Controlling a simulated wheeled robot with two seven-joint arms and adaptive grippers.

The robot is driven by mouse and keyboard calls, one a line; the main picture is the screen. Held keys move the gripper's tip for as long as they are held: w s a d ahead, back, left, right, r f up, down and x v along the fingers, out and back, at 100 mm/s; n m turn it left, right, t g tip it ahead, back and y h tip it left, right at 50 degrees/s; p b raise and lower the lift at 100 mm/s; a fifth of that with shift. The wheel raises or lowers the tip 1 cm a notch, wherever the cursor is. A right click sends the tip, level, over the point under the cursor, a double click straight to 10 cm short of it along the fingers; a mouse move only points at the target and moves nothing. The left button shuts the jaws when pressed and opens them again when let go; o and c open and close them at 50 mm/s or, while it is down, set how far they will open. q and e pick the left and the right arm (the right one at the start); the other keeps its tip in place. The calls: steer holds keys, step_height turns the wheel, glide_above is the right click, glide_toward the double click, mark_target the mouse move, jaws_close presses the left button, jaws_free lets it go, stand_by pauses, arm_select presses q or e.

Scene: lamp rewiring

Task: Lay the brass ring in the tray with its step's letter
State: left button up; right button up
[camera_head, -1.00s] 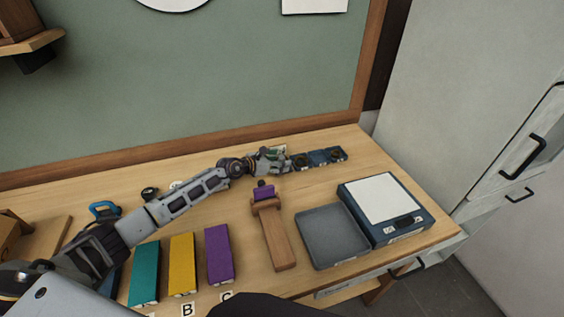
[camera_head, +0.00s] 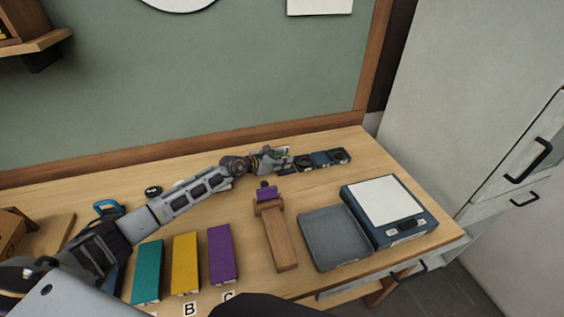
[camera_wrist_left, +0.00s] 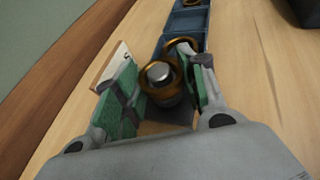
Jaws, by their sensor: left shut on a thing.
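My left gripper (camera_head: 278,161) is low over the far side of the bench, at the near end of a row of small blue trays (camera_head: 321,158). In the left wrist view its green-padded fingers (camera_wrist_left: 162,88) are shut on a brass ring (camera_wrist_left: 148,88). A silver-topped dark piece (camera_wrist_left: 159,72) shows within the ring; I cannot tell how they join. Another brass ring (camera_wrist_left: 184,43) shows just beyond, in or at the near tray. A further one (camera_wrist_left: 191,3) is at the top edge. A pale card (camera_wrist_left: 113,70) with an unclear mark stands beside the left finger. My right gripper is out of view.
Teal (camera_head: 147,272), yellow (camera_head: 185,263) and purple (camera_head: 221,254) blocks lie at the front. A wooden stand with a purple piece (camera_head: 267,193), a grey tray (camera_head: 333,238) and a scale (camera_head: 387,211) are to the right. Bench between the scale and blue trays is clear.

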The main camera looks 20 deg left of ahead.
arm_select(q)
step_height(320, 180, up, 27)
steer(key=b, duration=0.1)
stand_by(0.6)
steer(key=shift+r, duration=0.1)
steer(key=shift+h, duration=0.3)
stand_by(0.4)
